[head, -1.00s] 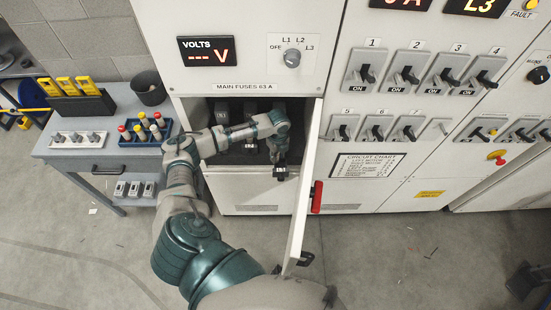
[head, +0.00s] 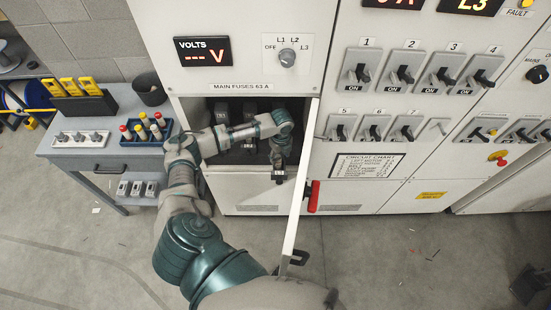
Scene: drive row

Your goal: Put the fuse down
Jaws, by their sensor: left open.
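My left gripper (head: 279,168) is at the right side of the open fuse compartment (head: 213,160) in the grey cabinet, pointing down over its front edge. It is open. A small dark piece with a pale label (head: 279,178) shows at its fingertips; I cannot tell whether this is a fuse carrier or part of the gripper. No fuse can be made out between the fingers. Dark fuse carriers (head: 221,138) stand inside the compartment, partly hidden by my forearm. Several fuses with coloured caps (head: 140,130) stand in a blue tray (head: 128,143) on the bench. My right gripper is not in view.
The grey bench (head: 60,150) at left holds a black cup (head: 150,90), a yellow-topped rack (head: 84,103) and a white switch strip (head: 80,138).

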